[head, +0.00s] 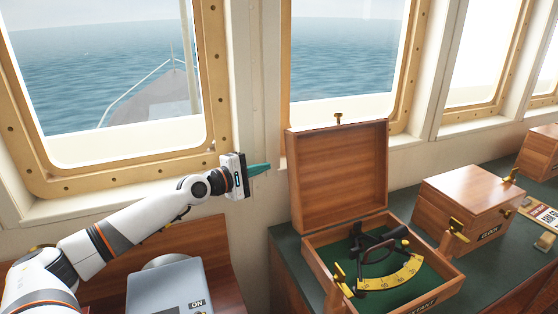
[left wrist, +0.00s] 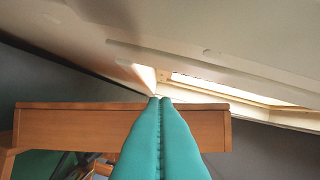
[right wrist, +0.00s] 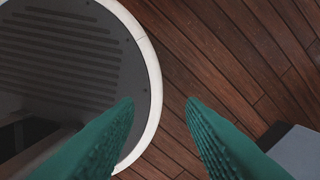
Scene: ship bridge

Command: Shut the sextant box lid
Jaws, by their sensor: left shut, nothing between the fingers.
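The sextant box (head: 318,262) stands on the green counter, its wooden lid (head: 337,180) raised upright at the back. Inside, a dark sextant with a yellow scale (head: 390,278) lies on green lining. My left gripper (head: 268,168) is shut and empty, to the left of the raised lid near its upper half, apart from it in the head view. In the left wrist view the teal fingers (left wrist: 158,100) are together, with the lid's wooden edge (left wrist: 65,130) behind them. My right gripper (right wrist: 160,102) is open and empty above the floor, seen only in the right wrist view.
A closed wooden box (head: 465,203) stands to the right on the green counter (head: 410,212). Another wooden box (head: 541,150) is at the far right. Window frames and wall (head: 262,130) rise close behind the lid. A grey console (head: 167,288) sits at lower left.

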